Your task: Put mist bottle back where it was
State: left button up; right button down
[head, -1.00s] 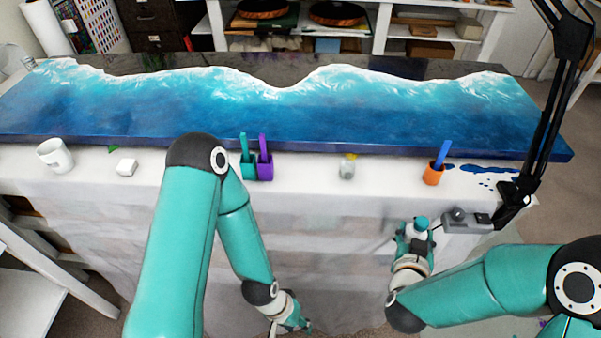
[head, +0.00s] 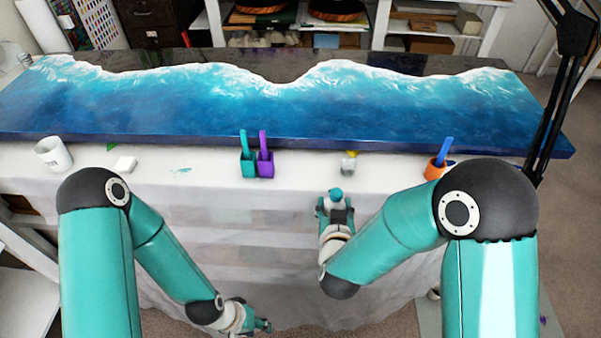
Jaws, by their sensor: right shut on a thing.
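My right gripper (head: 335,206) is shut on a small item with a teal rounded top (head: 335,194), which looks like the mist bottle. The gripper hides most of its body. It is just in front of the table's near edge, below and slightly left of a small clear jar (head: 348,167) with a yellow top. My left gripper (head: 266,326) is low at the bottom of the view, in front of the draped cloth. Its fingers are too small to show whether they are open, and I see nothing held in it.
A blue resin slab (head: 280,115) fills the table behind. A black lamp arm (head: 555,110) rises at right.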

jog(key=shift+s+a+r, duration=0.1)
jog(key=shift+a, duration=0.25)
